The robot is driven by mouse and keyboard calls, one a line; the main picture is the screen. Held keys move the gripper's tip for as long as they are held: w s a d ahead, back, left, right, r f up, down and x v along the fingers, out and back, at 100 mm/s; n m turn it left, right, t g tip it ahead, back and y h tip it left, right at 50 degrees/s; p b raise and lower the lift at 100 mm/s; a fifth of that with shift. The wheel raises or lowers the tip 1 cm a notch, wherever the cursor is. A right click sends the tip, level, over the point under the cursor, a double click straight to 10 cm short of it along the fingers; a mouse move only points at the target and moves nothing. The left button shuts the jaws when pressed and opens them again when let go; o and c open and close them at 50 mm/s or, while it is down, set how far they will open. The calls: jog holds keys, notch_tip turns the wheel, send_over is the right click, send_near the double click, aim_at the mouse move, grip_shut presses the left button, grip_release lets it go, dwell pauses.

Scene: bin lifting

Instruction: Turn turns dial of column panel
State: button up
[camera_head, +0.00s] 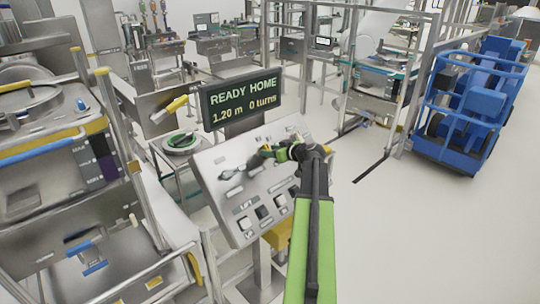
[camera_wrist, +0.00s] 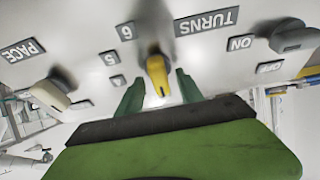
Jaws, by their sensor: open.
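The grey column panel (camera_head: 212,165) stands tilted at the centre of the head view. In the wrist view, its lettering is upside down. My gripper (camera_wrist: 159,84) is open, with one green finger on each side of the yellow pointer and gaps visible on both sides. I cannot tell how deep the fingers reach. In the head view, my gripper (camera_head: 270,152) is over the panel's upper right and hides the dial.
A display (camera_head: 240,98) above the panel reads READY HOME, 1.20 m, 0 turns. Another knob (camera_wrist: 50,93) is near the PACE label, and a switch (camera_wrist: 290,38) is near ON and OFF. A blue cart (camera_head: 470,110) stands right. Floor is clear at right.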

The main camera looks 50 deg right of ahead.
jog(key=shift+c, duration=0.3)
grip_shut()
jog(key=shift+a, duration=0.3)
jog(key=shift+d, duration=0.25)
